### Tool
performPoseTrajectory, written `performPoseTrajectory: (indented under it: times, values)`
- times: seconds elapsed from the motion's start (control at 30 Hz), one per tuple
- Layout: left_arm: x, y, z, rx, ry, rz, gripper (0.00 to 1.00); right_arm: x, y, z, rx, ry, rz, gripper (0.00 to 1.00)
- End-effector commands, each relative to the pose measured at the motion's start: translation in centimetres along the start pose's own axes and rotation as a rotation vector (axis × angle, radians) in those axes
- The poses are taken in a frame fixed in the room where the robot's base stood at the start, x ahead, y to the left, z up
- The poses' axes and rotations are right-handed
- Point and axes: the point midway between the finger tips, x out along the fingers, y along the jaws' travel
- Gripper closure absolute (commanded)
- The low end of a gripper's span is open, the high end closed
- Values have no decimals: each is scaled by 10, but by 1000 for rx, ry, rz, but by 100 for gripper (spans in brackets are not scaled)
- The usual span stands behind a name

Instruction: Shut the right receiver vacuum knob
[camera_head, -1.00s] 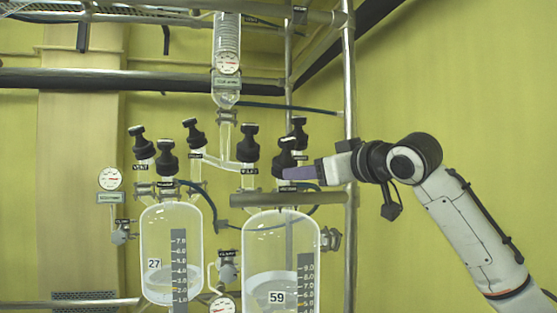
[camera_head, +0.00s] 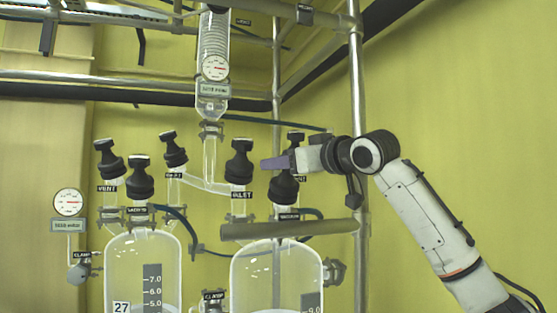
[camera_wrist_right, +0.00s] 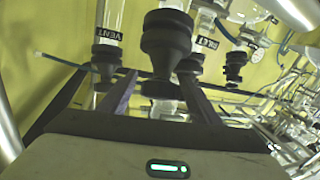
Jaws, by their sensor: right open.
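The right receiver's vacuum knob (camera_head: 285,190) is black and stands above a "VACUUM" label in the head view. My right gripper (camera_head: 274,163) overlaps its upper part, which is partly hidden behind the purple fingers. In the right wrist view a large black knob (camera_wrist_right: 166,40), which looks like this one, stands upright in the gap between the two spread fingers of my gripper (camera_wrist_right: 158,98). The gripper is open. Whether a finger touches the knob, I cannot tell. The right receiver (camera_head: 277,272) is a clear glass vessel below. My left gripper is out of view.
The black inlet knob (camera_head: 240,160) stands just left of the gripper, and the vent knob (camera_head: 296,142) close behind. A horizontal grey bar (camera_head: 290,229) crosses below, and a vertical metal post (camera_head: 358,120) stands at right. The left receiver (camera_head: 143,265) has its own knobs.

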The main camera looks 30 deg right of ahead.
Motion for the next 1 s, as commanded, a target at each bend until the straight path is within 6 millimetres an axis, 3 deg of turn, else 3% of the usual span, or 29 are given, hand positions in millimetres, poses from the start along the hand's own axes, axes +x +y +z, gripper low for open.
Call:
performPoseTrajectory:
  times: [0.2,0.53,0.77,1.0]
  values:
    - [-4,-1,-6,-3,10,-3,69,23,0,-1,0,0,-1,43]
    - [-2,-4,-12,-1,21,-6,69,26,0,0,-1,1,0,43]
    - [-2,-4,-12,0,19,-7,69,26,0,0,0,1,0,81]
    - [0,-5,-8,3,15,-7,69,27,0,2,20,-3,39,84]
